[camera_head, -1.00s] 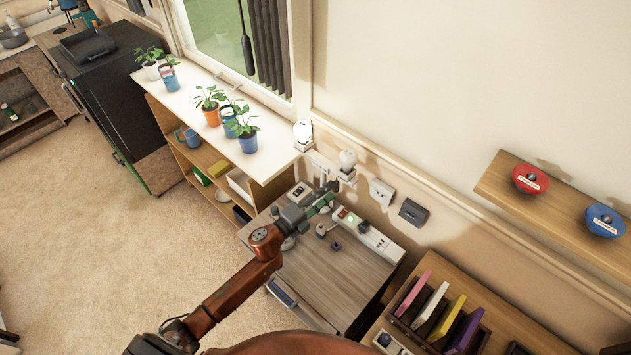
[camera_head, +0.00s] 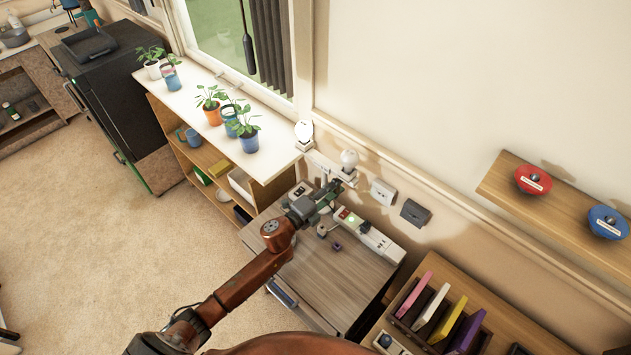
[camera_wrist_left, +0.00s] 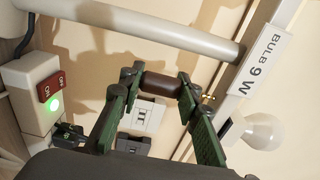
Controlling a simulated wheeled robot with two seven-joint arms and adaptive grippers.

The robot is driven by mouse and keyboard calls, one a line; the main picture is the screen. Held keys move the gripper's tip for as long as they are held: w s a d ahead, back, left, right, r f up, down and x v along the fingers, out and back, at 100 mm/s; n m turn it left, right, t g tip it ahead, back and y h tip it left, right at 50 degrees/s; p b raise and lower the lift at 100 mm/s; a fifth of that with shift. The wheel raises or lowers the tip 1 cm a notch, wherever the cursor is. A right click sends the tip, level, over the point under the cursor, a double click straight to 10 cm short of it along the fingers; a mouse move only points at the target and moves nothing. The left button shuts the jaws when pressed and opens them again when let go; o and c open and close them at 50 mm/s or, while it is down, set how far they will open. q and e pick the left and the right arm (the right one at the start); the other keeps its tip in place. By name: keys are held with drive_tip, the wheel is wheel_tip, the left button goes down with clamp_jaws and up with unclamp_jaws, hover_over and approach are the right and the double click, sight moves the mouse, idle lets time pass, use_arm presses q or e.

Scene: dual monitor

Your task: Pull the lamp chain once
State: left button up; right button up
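My left gripper (camera_head: 328,192) reaches in over the small wooden table, beside the lamp bulb (camera_head: 348,158) at the wall. In the left wrist view, a brown cylindrical pull handle (camera_wrist_left: 162,86) lies between the fingertips of the left gripper (camera_wrist_left: 160,84). The fingers are apart and stand at its two ends; I cannot tell whether they press on it. A small brass piece (camera_wrist_left: 207,98), perhaps part of the chain, shows just beyond the right finger. The bulb also shows in the left wrist view (camera_wrist_left: 263,131), near a "BULB 9 W" label (camera_wrist_left: 262,66). My right gripper is not in view.
A white power strip (camera_head: 367,234) with a lit green light lies on the table (camera_head: 335,275). In the left wrist view, a red switch (camera_wrist_left: 50,86) is close at left and a pale tube (camera_wrist_left: 140,36) crosses above the fingers. Wall sockets (camera_head: 383,192) are near the gripper.

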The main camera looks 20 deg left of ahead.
use_arm(q)
drive_tip(key=shift+f, duration=0.15)
drive_tip(key=shift+c, duration=0.3)
drive_tip(key=shift+f+b, duration=0.6)
drive_tip(key=shift+f, duration=0.1)
drive_tip(key=shift+r+p, duration=0.8)
drive_tip(key=shift+r, duration=0.05)
drive_tip(key=o, duration=0.7)
